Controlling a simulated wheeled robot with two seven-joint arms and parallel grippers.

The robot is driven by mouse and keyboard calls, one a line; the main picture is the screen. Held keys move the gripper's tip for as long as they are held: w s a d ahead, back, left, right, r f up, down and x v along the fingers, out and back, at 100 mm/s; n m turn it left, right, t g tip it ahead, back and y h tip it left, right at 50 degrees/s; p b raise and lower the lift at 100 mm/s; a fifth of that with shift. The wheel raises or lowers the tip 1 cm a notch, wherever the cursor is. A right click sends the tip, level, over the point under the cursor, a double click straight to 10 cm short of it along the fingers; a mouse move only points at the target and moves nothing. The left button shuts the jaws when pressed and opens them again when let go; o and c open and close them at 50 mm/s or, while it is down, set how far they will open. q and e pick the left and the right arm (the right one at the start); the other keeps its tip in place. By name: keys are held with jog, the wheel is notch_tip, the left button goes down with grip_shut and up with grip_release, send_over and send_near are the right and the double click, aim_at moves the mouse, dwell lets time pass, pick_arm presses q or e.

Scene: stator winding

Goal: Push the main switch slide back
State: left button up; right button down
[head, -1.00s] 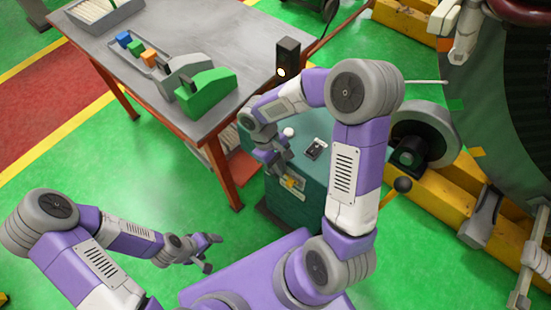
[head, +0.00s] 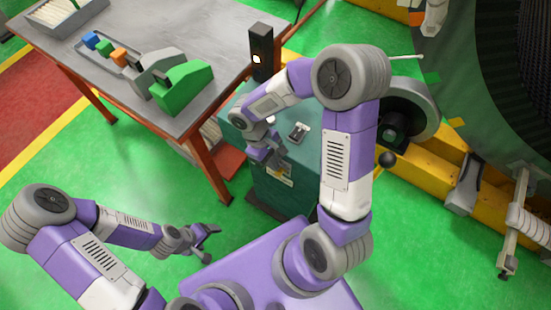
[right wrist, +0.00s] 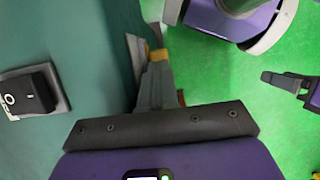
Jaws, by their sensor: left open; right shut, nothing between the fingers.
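A teal cabinet (head: 258,190) stands in front of me in the head view. A black switch in a light frame (head: 299,132) sits on its top; a black rocker switch in a grey frame (right wrist: 32,92) shows in the right wrist view. My right gripper (head: 280,165) is shut and empty at the cabinet's near edge. In the right wrist view its fingers (right wrist: 155,85) lie beside the teal face, with a small yellow part (right wrist: 158,55) at their tips. I cannot tell whether they touch it, or which part is the slide. My left gripper (head: 209,242) is open and empty, away from the cabinet.
A grey-topped table (head: 130,60) with orange legs stands left, bearing a green block-like fixture (head: 183,86) and small coloured blocks. A large wheel (head: 415,115) and yellow beams are right. Green floor lies open in front.

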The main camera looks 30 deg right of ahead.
jog(key=shift+w+a, duration=0.1)
jog(key=shift+a, duration=0.05)
jog(key=p+v, duration=0.8)
jog(key=v, duration=0.2)
dwell(0.8)
